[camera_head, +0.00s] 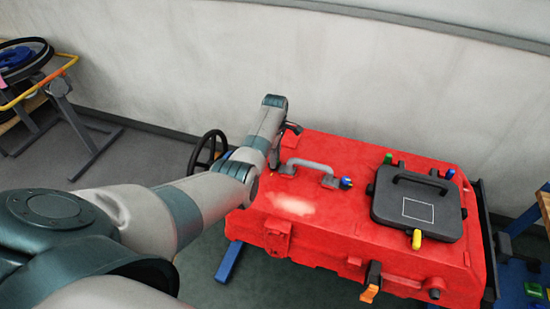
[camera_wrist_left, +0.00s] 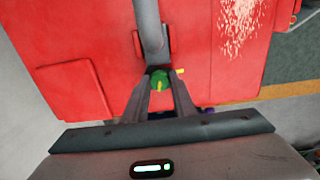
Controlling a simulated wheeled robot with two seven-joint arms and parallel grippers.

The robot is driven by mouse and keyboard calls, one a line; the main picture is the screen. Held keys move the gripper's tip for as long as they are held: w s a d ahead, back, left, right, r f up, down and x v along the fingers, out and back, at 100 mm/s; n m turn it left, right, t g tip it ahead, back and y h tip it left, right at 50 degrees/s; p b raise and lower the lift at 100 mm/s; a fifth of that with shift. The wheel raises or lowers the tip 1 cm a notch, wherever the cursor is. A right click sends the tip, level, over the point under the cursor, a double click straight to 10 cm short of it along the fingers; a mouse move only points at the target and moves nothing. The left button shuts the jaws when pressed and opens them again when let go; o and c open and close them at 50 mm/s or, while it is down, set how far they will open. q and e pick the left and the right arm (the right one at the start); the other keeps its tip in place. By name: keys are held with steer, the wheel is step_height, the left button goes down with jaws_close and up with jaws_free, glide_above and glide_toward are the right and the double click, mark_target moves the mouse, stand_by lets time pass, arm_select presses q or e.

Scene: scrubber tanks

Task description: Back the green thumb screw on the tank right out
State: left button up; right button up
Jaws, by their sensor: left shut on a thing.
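The red tank (camera_head: 340,220) stands right of centre in the head view, and its red top fills much of the left wrist view. The green thumb screw (camera_wrist_left: 159,79) sits between my left fingertips, beside one foot of the grey handle (camera_wrist_left: 149,25). A small yellow tab sticks out from the screw to the right. My left gripper (camera_wrist_left: 160,88) is shut on the green thumb screw. In the head view my left gripper (camera_head: 275,158) reaches down at the tank's far left end, and the screw is hidden there. My right gripper is out of view.
A blue knob (camera_head: 346,183) stands at the handle's other end. A black lid (camera_head: 415,205) with green and yellow clips lies to the right. An orange latch (camera_head: 370,293) is on the front. A black wheel (camera_head: 207,150) is at the left end. A wall runs behind.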

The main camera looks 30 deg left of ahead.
arm_select(q)
steer(key=shift+s+d+f+n, duration=0.1)
steer(key=shift+s+f+n, duration=0.1)
steer(key=shift+n, duration=0.45)
steer(key=shift+s+d+f+n, duration=0.1)
steer(key=shift+f+n, duration=0.1)
steer(key=shift+n, duration=0.45)
steer(key=shift+c, duration=0.2)
steer(key=o, duration=1.1)
steer(key=shift+a+r, duration=0.1)
steer(key=shift+w+r, duration=0.1)
steer(key=shift+w+a, duration=0.15)
